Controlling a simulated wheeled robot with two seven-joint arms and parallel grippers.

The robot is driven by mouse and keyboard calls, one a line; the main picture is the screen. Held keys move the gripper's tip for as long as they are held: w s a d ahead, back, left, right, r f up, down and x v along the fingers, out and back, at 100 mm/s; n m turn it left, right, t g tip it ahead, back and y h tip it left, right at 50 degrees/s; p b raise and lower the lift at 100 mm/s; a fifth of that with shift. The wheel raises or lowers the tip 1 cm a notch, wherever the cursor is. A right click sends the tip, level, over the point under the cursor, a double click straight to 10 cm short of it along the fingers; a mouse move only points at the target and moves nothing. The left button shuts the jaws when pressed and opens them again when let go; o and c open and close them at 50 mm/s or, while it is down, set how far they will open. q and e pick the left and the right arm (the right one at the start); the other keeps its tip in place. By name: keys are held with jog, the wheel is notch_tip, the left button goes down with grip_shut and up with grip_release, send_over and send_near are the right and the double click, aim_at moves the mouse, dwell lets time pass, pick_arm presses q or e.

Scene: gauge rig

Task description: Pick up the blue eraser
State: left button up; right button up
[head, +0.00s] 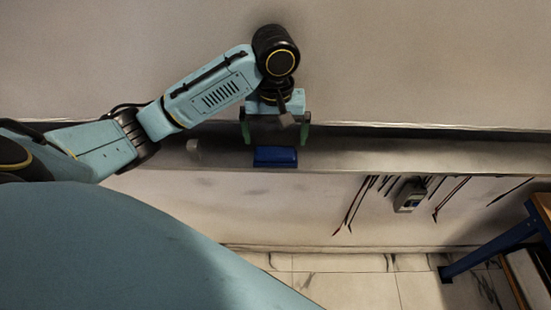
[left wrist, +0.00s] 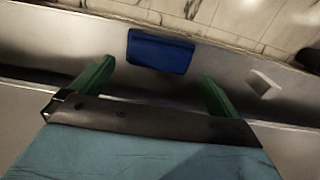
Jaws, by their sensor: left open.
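The blue eraser (head: 275,157) lies on a narrow grey ledge (head: 345,158) below my left gripper in the head view. It is a dark blue block, and in the left wrist view the blue eraser (left wrist: 160,52) sits just beyond the fingertips, centred between them. My left gripper (head: 275,138) is open, with its green fingers spread wider than the eraser. The left gripper (left wrist: 153,82) holds nothing between its fingers in the wrist view. My right gripper is not in view.
A small pale block (head: 193,149) lies on the ledge to the left of the eraser; it also shows in the wrist view (left wrist: 263,82). A meter (head: 409,196) and several dark and red leads hang below the ledge. A blue-framed bench (head: 490,247) stands at lower right.

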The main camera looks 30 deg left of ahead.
aim_at(276, 151)
pick_arm(q)
jog(key=shift+f, duration=0.9)
notch_tip(276, 151, down, 4)
jog(key=shift+s+d+f, duration=0.1)
jog(key=c, duration=0.6)
notch_tip(276, 151, up, 10)
jog(key=shift+r+p, duration=0.1)
jog(key=shift+p, duration=0.85)
jog(key=shift+c, duration=0.2)
jog(key=shift+o, duration=1.2)
jog(key=shift+c, duration=0.6)
